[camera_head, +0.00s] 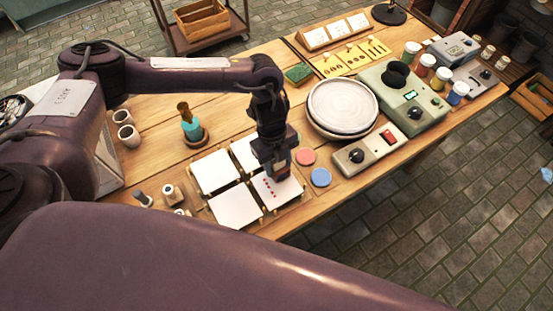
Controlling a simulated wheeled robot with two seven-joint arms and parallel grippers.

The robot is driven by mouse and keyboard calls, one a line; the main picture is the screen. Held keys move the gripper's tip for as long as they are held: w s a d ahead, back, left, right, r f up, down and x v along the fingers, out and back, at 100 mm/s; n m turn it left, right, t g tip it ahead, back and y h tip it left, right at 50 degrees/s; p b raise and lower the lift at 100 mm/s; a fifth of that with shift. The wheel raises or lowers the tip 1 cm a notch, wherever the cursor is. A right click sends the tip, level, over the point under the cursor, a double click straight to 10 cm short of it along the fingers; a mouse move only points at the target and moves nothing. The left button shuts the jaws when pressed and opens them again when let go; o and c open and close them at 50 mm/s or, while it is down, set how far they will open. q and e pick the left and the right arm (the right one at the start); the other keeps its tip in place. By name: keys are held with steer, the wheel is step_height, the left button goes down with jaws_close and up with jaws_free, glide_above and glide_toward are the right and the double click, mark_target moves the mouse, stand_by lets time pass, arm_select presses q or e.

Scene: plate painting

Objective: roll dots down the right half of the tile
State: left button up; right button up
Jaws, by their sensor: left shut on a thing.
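Four white tiles lie in a two-by-two group near the front of the wooden table. The front right tile (283,194) bears a few small red dots, showing left of and below my gripper. My left gripper (279,174) points down over the far part of this tile, shut on a small tool, probably a roller, mostly hidden by the jaws. I cannot tell whether the tool touches the tile. The front left tile (235,203), back left tile (213,170) and partly covered back right tile (243,151) look blank. My right gripper is out of view.
A red round pad (305,157) and a blue one (320,177) lie right of the tiles. Small rollers or stamps (172,194) stand at left. A stack of plates (342,105) and a control box (368,153) stand further right. My purple arm covers the lower left.

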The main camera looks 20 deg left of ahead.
arm_select(q)
steer(key=shift+s, duration=0.15)
steer(key=shift+s+d+p, duration=0.2)
steer(key=shift+d+p, duration=0.1)
steer(key=shift+s+d, duration=0.2)
steer(key=shift+d, duration=0.1)
stand_by(0.5)
steer(key=shift+s+d+p, duration=0.55)
steer(key=shift+d+p, duration=0.2)
stand_by(1.0)
steer(key=shift+s+d, duration=0.2)
steer(key=shift+d, duration=0.05)
steer(key=shift+s, duration=0.1)
stand_by(0.3)
steer(key=shift+s+d+p, duration=0.15)
steer(key=shift+d+p, duration=0.15)
steer(key=shift+p, duration=0.1)
steer(key=shift+s+d, duration=0.2)
steer(key=shift+d, duration=0.1)
stand_by(0.3)
